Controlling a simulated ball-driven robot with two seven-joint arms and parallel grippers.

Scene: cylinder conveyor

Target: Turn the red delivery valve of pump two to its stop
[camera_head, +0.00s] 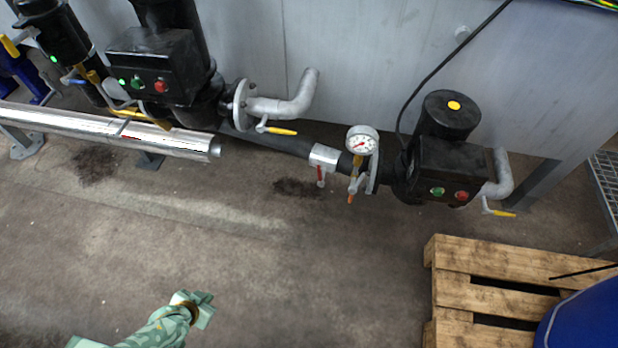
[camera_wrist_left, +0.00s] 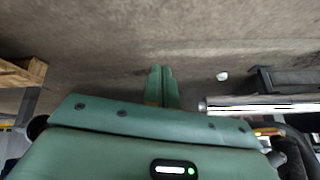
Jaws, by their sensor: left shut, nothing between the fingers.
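A small red valve handle (camera_head: 320,176) hangs from a silver valve body (camera_head: 323,157) on the black pipe in the head view. The handle points down in the picture, across the pipe. The black pump on the right (camera_head: 445,165) stands just right of this valve, with a round gauge (camera_head: 362,140) between them. My left gripper (camera_head: 205,308) is shut and empty, low over the floor, well below and left of the red handle and touching nothing. Its closed green fingers also show in the left wrist view (camera_wrist_left: 162,86), against bare floor. My right gripper is not in view.
A wooden pallet (camera_head: 450,290) with a blue drum (camera_head: 585,318) is at lower right. A second black pump (camera_head: 155,68) stands at upper left, behind a shiny pipe (camera_head: 90,126). Yellow-handled valves (camera_head: 281,131) sit nearby. The floor in the middle is clear.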

